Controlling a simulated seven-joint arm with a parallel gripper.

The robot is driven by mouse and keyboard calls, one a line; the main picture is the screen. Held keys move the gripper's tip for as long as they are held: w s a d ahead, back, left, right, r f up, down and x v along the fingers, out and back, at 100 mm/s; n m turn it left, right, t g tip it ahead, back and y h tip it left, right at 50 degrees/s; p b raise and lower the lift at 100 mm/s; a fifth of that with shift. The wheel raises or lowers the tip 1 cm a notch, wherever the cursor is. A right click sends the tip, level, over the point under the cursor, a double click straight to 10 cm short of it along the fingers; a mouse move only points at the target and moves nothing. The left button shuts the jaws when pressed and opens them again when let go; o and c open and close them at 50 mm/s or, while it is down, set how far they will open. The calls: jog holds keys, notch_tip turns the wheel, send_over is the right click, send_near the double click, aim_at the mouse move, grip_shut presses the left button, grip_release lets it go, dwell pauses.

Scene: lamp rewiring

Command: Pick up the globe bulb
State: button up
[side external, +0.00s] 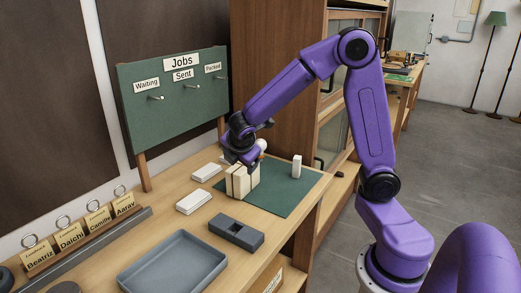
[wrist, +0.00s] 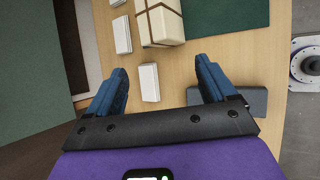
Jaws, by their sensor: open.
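No globe bulb shows clearly in either view. A small pale round shape (side external: 262,144) shows beside my gripper in the side view, but I cannot tell whether it is the bulb. My gripper (wrist: 160,72) is open, with nothing between its fingers in the wrist view. In the side view my gripper (side external: 238,157) is low over the bench, by a cream block with dark bands (side external: 243,182). This banded block also shows ahead of the fingers in the wrist view (wrist: 160,24).
White cartons (side external: 193,201) lie on the bench left of the banded block. A small upright white box (side external: 297,167) stands on the green mat (side external: 275,197). A dark grey block (side external: 236,233) and a grey tray (side external: 175,262) are nearer the camera. A Jobs board (side external: 170,100) stands behind.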

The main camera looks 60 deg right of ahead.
aim_at(260, 145)
jog(key=w+d+n+h, duration=0.1)
jog(key=w+d, duration=0.2)
jog(key=d, duration=0.2)
jog(key=w+d+f+n+h, duration=0.1)
jog(key=w+d+n, duration=0.1)
jog(key=w+d, duration=0.2)
jog(key=w+d+f+n+t+h, duration=0.1)
jog(key=w+d, duration=0.3)
jog(key=d, duration=0.4)
jog(key=shift+w+n+h, duration=0.25)
jog(key=shift+n+h, duration=0.05)
jog(key=shift+h, duration=0.1)
jog(key=d+f+n, duration=0.1)
jog(key=d, duration=0.3)
jog(key=w+d+f+n+h, duration=0.1)
jog(key=d+n, duration=0.1)
jog(key=d, duration=0.3)
jog(key=w+d+f+n, duration=0.1)
jog(key=d+f, duration=0.1)
jog(key=d, duration=0.3)
jog(key=shift+w+n+t+h, duration=0.2)
jog(key=shift+n+t+h, duration=0.2)
jog(key=shift+d+f, duration=0.2)
jog(key=shift+f, duration=2)
notch_tip(260, 145, down, 3)
jog(key=shift+r, duration=0.15)
jog(key=shift+x, duration=0.95)
jog(key=shift+w+d, duration=0.3)
jog(key=shift+d, duration=0.1)
